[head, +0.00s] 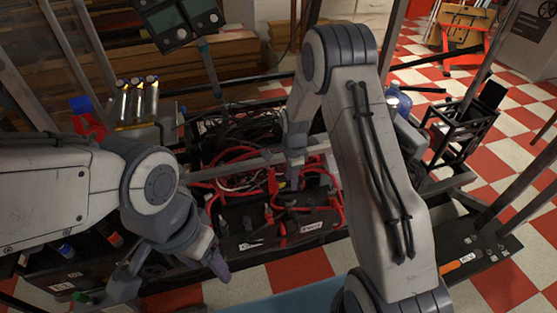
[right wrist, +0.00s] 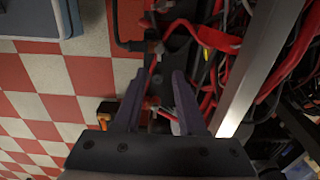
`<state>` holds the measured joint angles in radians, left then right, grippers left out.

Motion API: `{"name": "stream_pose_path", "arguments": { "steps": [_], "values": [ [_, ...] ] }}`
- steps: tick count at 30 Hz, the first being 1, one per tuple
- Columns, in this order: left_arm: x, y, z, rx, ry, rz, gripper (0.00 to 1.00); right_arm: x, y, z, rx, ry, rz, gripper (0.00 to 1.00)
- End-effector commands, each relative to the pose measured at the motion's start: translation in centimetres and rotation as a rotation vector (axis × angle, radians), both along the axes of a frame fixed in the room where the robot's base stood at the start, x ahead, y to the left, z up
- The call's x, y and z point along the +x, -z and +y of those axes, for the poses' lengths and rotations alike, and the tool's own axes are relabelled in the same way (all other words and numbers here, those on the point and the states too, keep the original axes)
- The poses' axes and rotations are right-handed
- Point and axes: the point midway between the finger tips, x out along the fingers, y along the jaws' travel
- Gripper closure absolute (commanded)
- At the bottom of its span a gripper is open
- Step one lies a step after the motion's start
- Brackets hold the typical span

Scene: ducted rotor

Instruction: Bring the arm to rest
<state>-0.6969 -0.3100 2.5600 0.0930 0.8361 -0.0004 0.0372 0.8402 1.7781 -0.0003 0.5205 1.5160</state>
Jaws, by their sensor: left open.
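My left gripper (head: 172,280) hangs at the lower left of the head view, with its fingers spread apart over the front edge of the dark frame. The right wrist view shows the two purple fingers of my right gripper (right wrist: 158,88) apart. A red cable and dark parts show between and beyond them; I see nothing clamped. Whether the fingertips touch the cables cannot be told.
The dark frame (head: 265,240) holds tangled cables and metal bars. A metal bar (right wrist: 245,75) runs close beside the right fingers. Yellow-and-silver cylinders (head: 138,100) stand at the left.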

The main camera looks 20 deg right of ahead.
Motion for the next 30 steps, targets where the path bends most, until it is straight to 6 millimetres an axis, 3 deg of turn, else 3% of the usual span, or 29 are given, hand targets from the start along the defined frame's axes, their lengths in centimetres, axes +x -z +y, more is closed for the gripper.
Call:
{"name": "stream_pose_path", "arguments": {
  "steps": [6,8,11,15,21,24,30],
  "values": [
    [0.0,0.0,0.0,0.0,0.0,0.0,0.35,-0.1,-0.6,0.6,0.0,-0.031,-0.003,0.6],
    [0.0,0.0,0.0,0.0,0.0,0.0,0.35,-0.4,-1.8,1.6,0.002,-0.094,-0.008,0.6],
    [0.0,0.0,0.0,0.0,0.0,0.0,0.35,-1.9,-5.2,4.7,0.005,-0.289,-0.017,0.6],
    [0.0,0.0,0.0,0.0,0.0,0.0,0.35,-6.7,-11.1,10.0,0.013,-0.7,-0.03,0.6],
    [0.0,0.0,0.0,0.0,0.0,0.0,0.35,-16.1,-17.4,14.9,0.026,-1.308,-0.05,0.6],
    [0.0,0.0,0.0,0.0,0.0,0.0,0.35,-20.3,-19.1,15.8,0.032,-1.559,-0.061,0.6],
    [0.0,0.0,0.0,0.0,0.0,0.0,0.35,-26.8,-20.8,15.9,0.041,-1.946,-0.083,0.6]
  ]
}}
